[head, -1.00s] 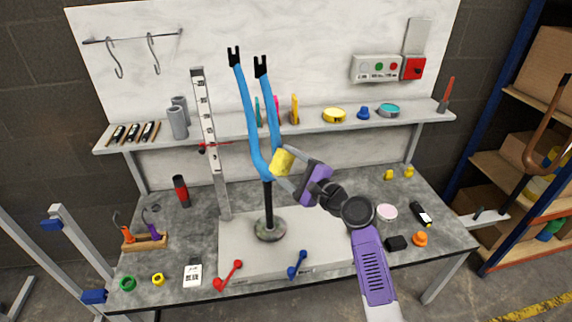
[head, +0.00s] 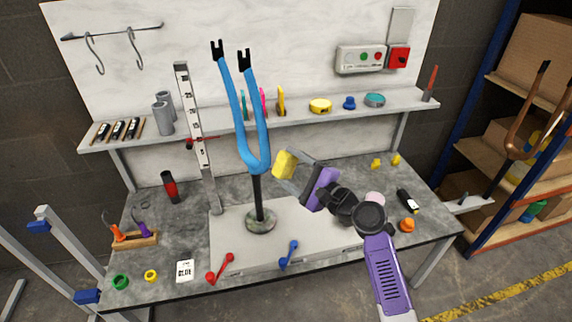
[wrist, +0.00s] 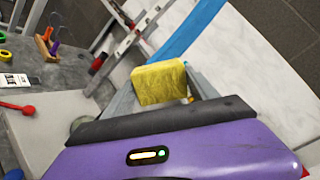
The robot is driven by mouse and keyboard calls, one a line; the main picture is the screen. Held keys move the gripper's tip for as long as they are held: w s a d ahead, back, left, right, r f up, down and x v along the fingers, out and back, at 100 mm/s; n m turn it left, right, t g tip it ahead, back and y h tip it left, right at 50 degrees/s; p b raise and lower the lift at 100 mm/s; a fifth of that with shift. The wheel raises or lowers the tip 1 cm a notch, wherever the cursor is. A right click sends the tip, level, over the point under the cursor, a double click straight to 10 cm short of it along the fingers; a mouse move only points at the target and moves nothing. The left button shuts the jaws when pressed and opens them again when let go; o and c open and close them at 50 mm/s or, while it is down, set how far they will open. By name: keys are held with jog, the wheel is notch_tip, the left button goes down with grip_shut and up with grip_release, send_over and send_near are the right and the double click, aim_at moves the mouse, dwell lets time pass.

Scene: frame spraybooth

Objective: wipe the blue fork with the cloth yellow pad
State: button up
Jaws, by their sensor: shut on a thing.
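The blue fork (head: 257,150) stands upright on a black post with a round base, its two legs pointing up. My gripper (head: 285,172) is shut on the yellow pad (head: 284,163) and holds it just right of the fork's crown, with a small gap showing in the head view. In the wrist view the yellow pad (wrist: 160,84) sits between the grey fingers. Part of the blue fork (wrist: 190,30) shows behind it, and the pad hides the part below.
A measuring column (head: 196,135) stands left of the fork. A red-handled tool (head: 220,267) and a blue-handled tool (head: 288,254) lie at the front. A tool rack (head: 135,239) sits at the left.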

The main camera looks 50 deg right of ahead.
jog(key=shift+s, duration=1.5)
